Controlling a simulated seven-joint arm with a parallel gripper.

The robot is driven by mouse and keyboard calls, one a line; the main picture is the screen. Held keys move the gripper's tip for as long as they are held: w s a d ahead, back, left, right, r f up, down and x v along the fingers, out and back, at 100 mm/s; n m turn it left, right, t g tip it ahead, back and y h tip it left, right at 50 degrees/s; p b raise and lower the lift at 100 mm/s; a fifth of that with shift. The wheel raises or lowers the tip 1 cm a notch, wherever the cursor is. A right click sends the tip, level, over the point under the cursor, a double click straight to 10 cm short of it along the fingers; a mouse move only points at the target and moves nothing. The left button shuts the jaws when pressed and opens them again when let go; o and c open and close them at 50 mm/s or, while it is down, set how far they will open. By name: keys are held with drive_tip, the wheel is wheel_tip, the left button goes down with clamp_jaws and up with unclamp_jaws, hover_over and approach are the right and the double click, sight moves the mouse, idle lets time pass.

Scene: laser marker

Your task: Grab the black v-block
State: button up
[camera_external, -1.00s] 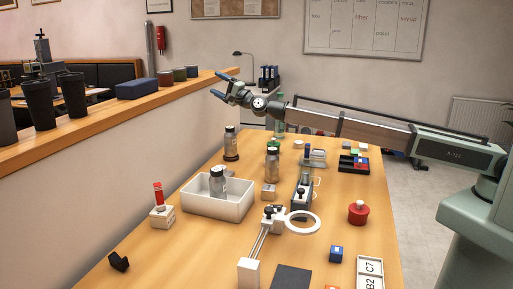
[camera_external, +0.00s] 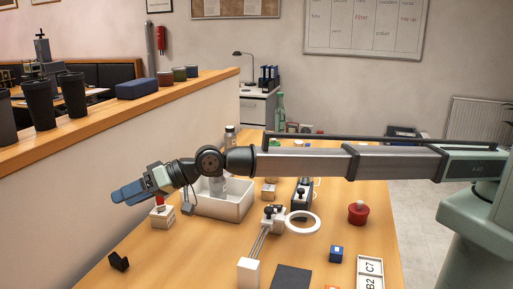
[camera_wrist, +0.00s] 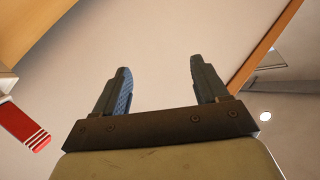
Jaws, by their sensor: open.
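The black v-block (camera_external: 119,261) sits on the wooden table near its left front edge in the external view, with its notch facing up. My gripper (camera_external: 127,193) is above and beyond it, over the left side of the table near the low wall, pointing left. In the wrist view my gripper (camera_wrist: 160,86) shows two blue-grey fingers spread apart with nothing between them. The v-block does not show in the wrist view.
A white block with a red-topped piece (camera_external: 162,216) stands close below my gripper. A white tray (camera_external: 235,210) with a bottle is under my arm. The table around the v-block is clear.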

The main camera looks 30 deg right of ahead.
drive_tip(key=s+f+n+h, duration=0.3)
drive_tip(key=s+n+h, duration=0.1)
drive_tip(key=s+h, duration=0.1)
drive_tip(key=n+h, duration=0.1)
drive_tip(key=h, duration=0.2)
approach(121, 259)
drive_tip(key=x, duration=0.8)
drive_tip(key=shift+s+a+f, duration=0.2)
drive_tip(key=shift+a, duration=0.25)
drive_tip(key=shift+c, duration=0.2)
clamp_jaws()
